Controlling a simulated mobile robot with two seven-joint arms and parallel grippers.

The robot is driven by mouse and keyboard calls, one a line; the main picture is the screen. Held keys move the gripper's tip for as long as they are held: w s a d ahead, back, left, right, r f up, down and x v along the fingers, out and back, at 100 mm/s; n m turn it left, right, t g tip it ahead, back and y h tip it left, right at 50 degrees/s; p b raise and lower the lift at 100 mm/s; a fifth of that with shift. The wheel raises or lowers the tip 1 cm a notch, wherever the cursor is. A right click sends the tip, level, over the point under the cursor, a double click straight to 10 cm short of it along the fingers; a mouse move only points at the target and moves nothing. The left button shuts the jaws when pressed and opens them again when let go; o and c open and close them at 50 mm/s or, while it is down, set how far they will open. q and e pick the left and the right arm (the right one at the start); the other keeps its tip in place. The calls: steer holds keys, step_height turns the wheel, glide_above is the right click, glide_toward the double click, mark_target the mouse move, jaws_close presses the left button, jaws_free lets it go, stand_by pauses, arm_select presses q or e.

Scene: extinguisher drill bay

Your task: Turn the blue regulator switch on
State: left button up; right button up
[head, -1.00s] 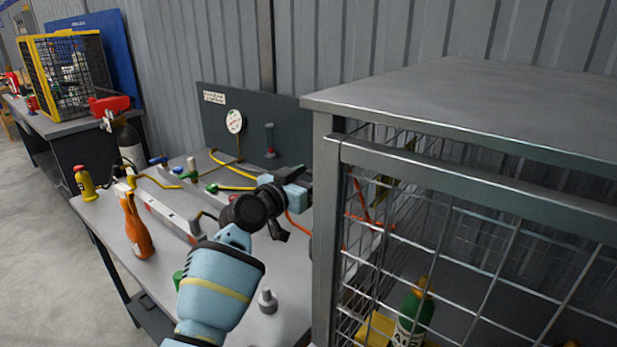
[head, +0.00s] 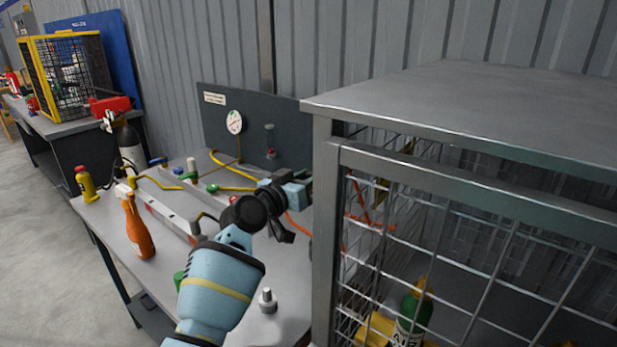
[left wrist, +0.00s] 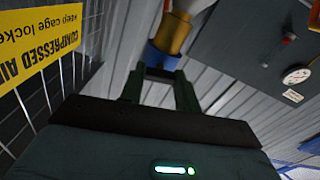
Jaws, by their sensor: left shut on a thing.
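A blue switch (left wrist: 158,60) on a brass-coloured regulator body (left wrist: 174,32) shows in the left wrist view, between the fingertips of my left gripper (left wrist: 158,76). The gripper is shut on the blue switch. In the head view my left gripper (head: 303,176) is at the back right of the workbench, beside the cage's corner post. Its fingertips and the regulator are hidden there by the wrist and the cage. I cannot read the switch's on or off position. My right gripper is not in view.
The wire cage (head: 325,220) stands close to the right of my left arm, with a green bottle (head: 412,312) inside. An orange spray bottle (head: 138,228), a yellow bottle (head: 87,184) and a grey fitting (head: 267,300) stand on the workbench (head: 125,270). A gauge (head: 234,122) is on the back panel.

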arm_select(q)
steer(key=n+p, duration=0.3)
steer(key=n, duration=1.2)
steer(key=shift+n, duration=0.3)
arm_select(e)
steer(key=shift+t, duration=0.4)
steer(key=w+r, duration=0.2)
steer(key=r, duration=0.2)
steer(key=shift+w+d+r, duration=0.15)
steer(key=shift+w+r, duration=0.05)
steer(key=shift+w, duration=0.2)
arm_select(q)
steer(key=shift+f, duration=0.1)
steer(key=o, duration=1)
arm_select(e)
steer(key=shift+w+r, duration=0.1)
